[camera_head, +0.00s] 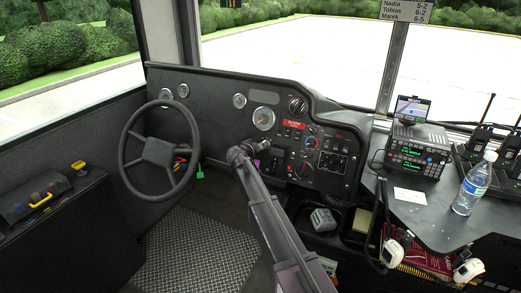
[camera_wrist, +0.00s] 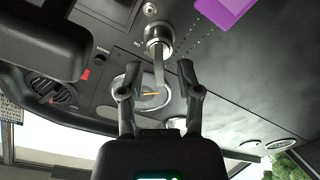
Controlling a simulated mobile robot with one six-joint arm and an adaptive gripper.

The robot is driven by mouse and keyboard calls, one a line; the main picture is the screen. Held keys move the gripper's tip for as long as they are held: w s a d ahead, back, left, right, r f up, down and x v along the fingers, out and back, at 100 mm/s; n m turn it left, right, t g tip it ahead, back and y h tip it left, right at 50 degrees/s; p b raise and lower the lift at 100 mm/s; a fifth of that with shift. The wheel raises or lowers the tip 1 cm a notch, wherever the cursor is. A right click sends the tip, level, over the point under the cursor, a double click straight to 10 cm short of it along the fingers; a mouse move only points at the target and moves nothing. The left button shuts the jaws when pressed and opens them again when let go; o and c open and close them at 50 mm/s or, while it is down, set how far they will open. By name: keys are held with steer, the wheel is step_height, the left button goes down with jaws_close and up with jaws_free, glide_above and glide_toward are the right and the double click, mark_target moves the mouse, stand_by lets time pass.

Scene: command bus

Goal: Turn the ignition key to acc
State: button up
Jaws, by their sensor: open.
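In the wrist view, the ignition switch (camera_wrist: 158,38) is a round silver barrel on the black dash panel. A flat grey key (camera_wrist: 159,68) sticks out from it towards my gripper. My gripper (camera_wrist: 159,80) is open, with one dark finger on each side of the key's line. I see gaps between the key and both fingers. In the head view, my gripper (camera_head: 264,145) is at the dash panel, right of the steering wheel. The arm and gripper hide the switch and key there.
The steering wheel (camera_head: 160,150) stands left of my arm. A purple patch (camera_wrist: 226,10) lies beside the switch on the panel. A round gauge (camera_wrist: 140,92) and a red switch (camera_wrist: 85,74) are close by. A side counter holds a radio (camera_head: 415,150) and a water bottle (camera_head: 474,187).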

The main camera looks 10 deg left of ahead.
steer(key=shift+w+d+f, duration=0.2)
steer(key=shift+w, duration=0.45)
jaws_close()
steer(key=shift+d, duration=0.1)
steer(key=shift+d, duration=0.15)
